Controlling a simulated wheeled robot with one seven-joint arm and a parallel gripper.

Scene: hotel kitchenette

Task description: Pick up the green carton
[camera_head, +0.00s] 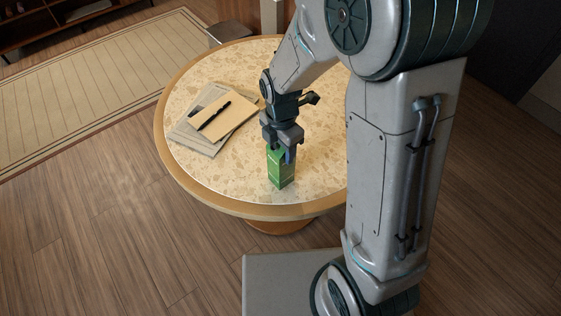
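The green carton (280,172) stands upright on the round table, near its front edge. My gripper (281,150) points down over the carton, with its fingers at the carton's upper part. One finger shows at the left of the carton's top and one at its right. The gripper hides part of the carton's top. I cannot tell whether the fingers press on the carton or stand slightly apart from it. The carton's base appears to rest on the table.
The round table (215,182) has a speckled top and wooden rim. Papers (190,139), a tan folder (240,108) and a black pen (214,116) lie at its left. My arm hides the table's right side.

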